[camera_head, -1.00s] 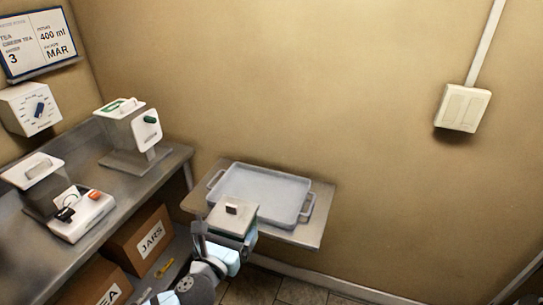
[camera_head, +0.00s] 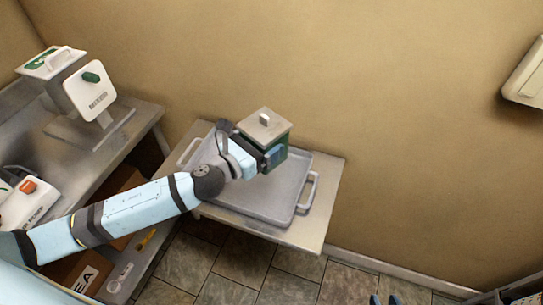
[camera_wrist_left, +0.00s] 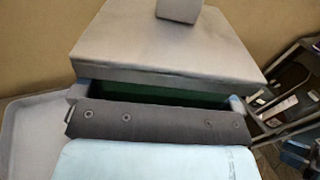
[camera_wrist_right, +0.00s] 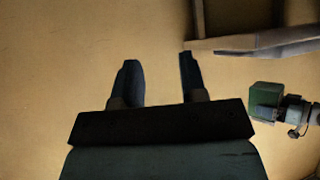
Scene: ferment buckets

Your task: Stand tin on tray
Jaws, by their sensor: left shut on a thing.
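The tin (camera_head: 264,127) has a green body and a grey lid with a knob. My left gripper (camera_head: 270,156) is shut on its side and holds it upright over the tray. In the left wrist view its lid (camera_wrist_left: 165,45) fills the upper middle, with a strip of green body below. The right wrist view shows the tin (camera_wrist_right: 264,98) apart from the shelf. The grey tray (camera_head: 252,211) with two end handles lies on a small wall shelf, partly covered by my left arm. My right gripper (camera_wrist_right: 158,72) is open and empty; its tips show at the head view's bottom edge.
The wall shelf (camera_head: 325,190) stands against the tan wall. Cardboard boxes sit below. The tray's right part is clear.

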